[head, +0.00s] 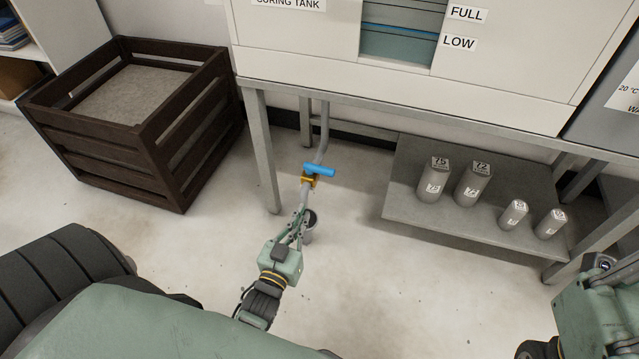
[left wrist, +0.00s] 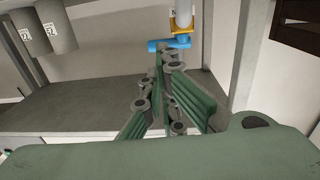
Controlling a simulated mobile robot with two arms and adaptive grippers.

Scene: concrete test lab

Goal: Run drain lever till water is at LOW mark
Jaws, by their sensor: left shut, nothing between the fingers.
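The blue drain lever (head: 320,171) sits on a brass valve (head: 309,182) on the grey drain pipe (head: 322,135) under the curing tank. The lever lies crosswise to the pipe. My left gripper (head: 303,205) is shut and empty just below the valve. In the left wrist view its fingertips (left wrist: 168,58) are close to the lever (left wrist: 168,44); I cannot tell whether they touch. The tank's window (head: 402,48) shows bluish water, with a bright blue line slightly above the LOW label (head: 459,42). The FULL label (head: 467,13) is higher.
A table leg (head: 263,150) is left of the pipe. A low shelf (head: 405,205) with several metal cylinders is to the right. A dark wooden crate (head: 160,165) stands at left.

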